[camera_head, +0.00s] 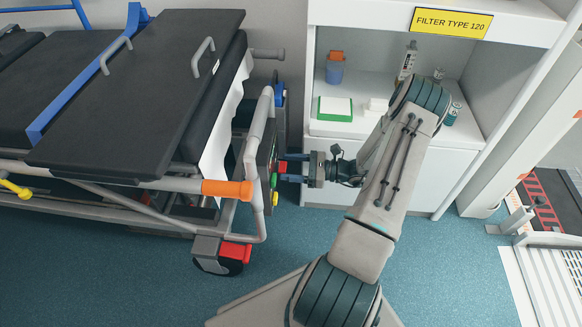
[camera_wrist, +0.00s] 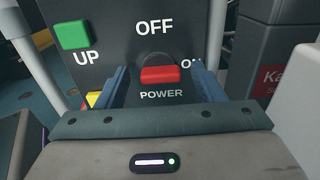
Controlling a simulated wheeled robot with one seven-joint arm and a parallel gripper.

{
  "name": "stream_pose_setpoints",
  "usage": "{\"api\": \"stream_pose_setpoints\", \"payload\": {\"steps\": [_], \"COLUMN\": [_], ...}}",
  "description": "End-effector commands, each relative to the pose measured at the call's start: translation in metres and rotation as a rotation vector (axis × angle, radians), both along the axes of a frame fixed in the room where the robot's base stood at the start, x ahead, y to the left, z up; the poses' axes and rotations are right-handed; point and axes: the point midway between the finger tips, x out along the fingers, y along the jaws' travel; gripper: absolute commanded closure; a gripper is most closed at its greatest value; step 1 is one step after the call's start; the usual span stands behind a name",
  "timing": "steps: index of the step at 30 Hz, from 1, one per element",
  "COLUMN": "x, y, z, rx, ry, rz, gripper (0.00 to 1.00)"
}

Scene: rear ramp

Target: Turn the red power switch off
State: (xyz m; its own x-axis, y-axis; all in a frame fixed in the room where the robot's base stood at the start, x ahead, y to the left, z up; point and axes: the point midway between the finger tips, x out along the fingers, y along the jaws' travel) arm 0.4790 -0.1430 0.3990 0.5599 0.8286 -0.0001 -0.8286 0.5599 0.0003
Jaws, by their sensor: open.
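The red power switch (camera_wrist: 160,75) sits on a dark panel (camera_wrist: 120,40) in the wrist view. Its red bar lies roughly level on a dark round base. "OFF" is printed above it, "POWER" below it, and "ON" to its right, partly hidden by a finger. My gripper (camera_wrist: 160,84) is open, with one blue-grey finger on each side of the switch; I cannot tell whether either touches it. In the head view my gripper (camera_head: 284,167) reaches left to the panel on the end of the stretcher (camera_head: 130,100). A small red part, likely the switch, shows there between the fingers.
A green button (camera_wrist: 74,35) marked "UP" is at the panel's upper left, and a yellow button (camera_wrist: 93,98) is partly hidden lower left. Grey rails flank the panel. A white shelf unit (camera_head: 420,165) stands behind my arm. Blue floor (camera_head: 110,270) is clear in front.

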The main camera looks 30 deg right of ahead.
Motion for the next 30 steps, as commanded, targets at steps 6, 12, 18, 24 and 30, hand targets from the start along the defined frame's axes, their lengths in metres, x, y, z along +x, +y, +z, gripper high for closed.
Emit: {"api": "stream_pose_setpoints", "payload": {"steps": [6,12,18,24,30], "x": [-0.0002,-0.0004,-0.0006,-0.0012,-0.0022], "y": [-0.0002,-0.0004,-0.0004,-0.0003,0.0004], "z": [0.0000,0.0001,0.0003,0.0012,0.0008], "rx": [0.000,-0.004,-0.035,-0.107,-0.209], "ry": [0.000,-0.006,-0.052,-0.160,-0.309], "rz": [0.000,0.000,0.000,-0.001,0.000], "gripper": [0.83,0.83,0.83,0.83,0.83]}}
